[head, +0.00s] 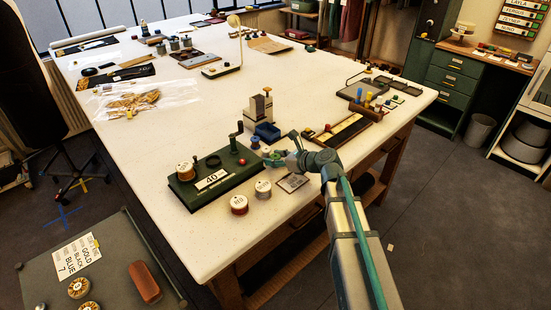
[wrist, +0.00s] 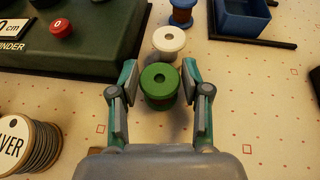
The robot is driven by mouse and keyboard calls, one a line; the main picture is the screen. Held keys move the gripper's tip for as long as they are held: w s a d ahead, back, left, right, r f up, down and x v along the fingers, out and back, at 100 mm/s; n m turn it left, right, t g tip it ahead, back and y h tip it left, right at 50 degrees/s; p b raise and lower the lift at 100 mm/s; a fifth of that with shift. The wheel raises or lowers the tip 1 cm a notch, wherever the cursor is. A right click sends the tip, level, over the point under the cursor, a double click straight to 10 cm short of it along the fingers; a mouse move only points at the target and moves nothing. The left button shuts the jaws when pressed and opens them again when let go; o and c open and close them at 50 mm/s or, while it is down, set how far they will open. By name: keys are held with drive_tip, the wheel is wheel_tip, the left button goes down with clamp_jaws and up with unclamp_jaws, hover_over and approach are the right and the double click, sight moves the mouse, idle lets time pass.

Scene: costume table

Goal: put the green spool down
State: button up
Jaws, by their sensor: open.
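The green spool (wrist: 160,82) stands upright between the two fingers of my gripper (wrist: 159,74) in the wrist view. The fingers are open, with a narrow gap visible on each side of the spool. The spool appears to be on the white table; its underside is hidden from above. In the head view my gripper (head: 279,157) is low over the table, just right of the green winder base, and the green spool is hard to make out among the teal fingers.
A white-topped spool (wrist: 168,40) stands close behind the green one, with a blue spool (wrist: 182,12) beyond. A blue tray (wrist: 241,17) is at the back right. The green winder base (head: 215,183) is to the left. The silver spool (wrist: 28,145) stands front left.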

drive_tip(key=shift+r, duration=0.2)
drive_tip(key=shift+s+d, duration=0.2)
drive_tip(key=shift+d, duration=0.1)
drive_tip(key=b+v, duration=0.2)
drive_tip(key=v, duration=0.9)
drive_tip(key=shift+s+d+r, duration=0.1)
